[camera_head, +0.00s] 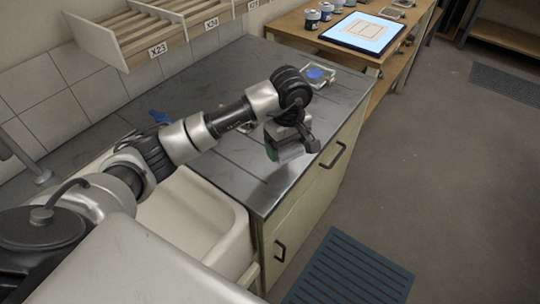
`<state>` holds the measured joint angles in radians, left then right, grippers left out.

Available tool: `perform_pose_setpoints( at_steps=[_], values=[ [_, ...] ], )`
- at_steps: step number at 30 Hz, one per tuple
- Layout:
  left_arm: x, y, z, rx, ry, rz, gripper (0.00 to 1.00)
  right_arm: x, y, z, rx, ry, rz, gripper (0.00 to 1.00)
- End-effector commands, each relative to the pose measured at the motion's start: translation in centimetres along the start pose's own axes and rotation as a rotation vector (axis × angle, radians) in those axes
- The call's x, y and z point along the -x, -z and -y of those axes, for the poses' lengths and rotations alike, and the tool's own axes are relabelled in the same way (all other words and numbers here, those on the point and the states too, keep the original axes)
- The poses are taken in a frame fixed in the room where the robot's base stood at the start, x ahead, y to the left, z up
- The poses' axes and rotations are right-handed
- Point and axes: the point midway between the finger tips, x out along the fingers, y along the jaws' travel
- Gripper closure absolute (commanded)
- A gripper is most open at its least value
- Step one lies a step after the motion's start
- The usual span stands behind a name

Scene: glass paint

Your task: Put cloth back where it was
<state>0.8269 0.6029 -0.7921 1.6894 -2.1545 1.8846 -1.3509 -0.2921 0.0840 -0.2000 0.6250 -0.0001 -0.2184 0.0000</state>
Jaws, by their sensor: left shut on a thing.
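My left gripper (291,147) hangs over the front part of the dark worktop, near its right edge. It is shut on a small pale grey thing (291,154) with a green edge. The fingers hide part of it, and I cannot tell whether it is the cloth. A blue patch (316,74), perhaps cloth or paint, lies in a shallow clear dish (331,84) at the back right of the worktop. Another small blue thing (160,117) shows behind my left arm, too small to name. My right gripper is not in view.
The dark worktop (235,185) is mostly bare beside a white sink (190,215). Labelled wooden racks (150,30) hang on the wall. A farther bench holds a lit blue panel (362,33) and jars (312,19). A blue mat (350,272) lies on the floor.

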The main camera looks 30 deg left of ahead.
Motion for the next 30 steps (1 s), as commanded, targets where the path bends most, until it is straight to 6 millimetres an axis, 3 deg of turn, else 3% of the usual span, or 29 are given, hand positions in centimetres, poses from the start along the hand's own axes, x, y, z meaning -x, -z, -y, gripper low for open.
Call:
perform_pose_setpoints(
  at_steps=[3, 7, 18, 29, 30],
  values=[
    [-1.1, 1.4, 1.7, 0.002, 0.003, 0.001, 0.45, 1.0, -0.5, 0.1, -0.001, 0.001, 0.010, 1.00],
    [-1.9, 2.2, 2.6, 0.000, 0.001, -0.001, 0.45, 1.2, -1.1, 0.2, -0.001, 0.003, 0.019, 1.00],
    [-6.0, 2.3, 2.7, 0.000, 0.000, 0.001, 0.45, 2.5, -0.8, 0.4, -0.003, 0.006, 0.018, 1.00],
    [-6.5, 2.4, 2.7, -0.001, -0.001, -0.001, 0.45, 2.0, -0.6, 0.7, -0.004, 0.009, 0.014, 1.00],
    [-6.5, 2.4, 2.7, -0.001, -0.001, -0.001, 0.25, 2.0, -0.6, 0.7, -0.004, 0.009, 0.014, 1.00]
  ],
)
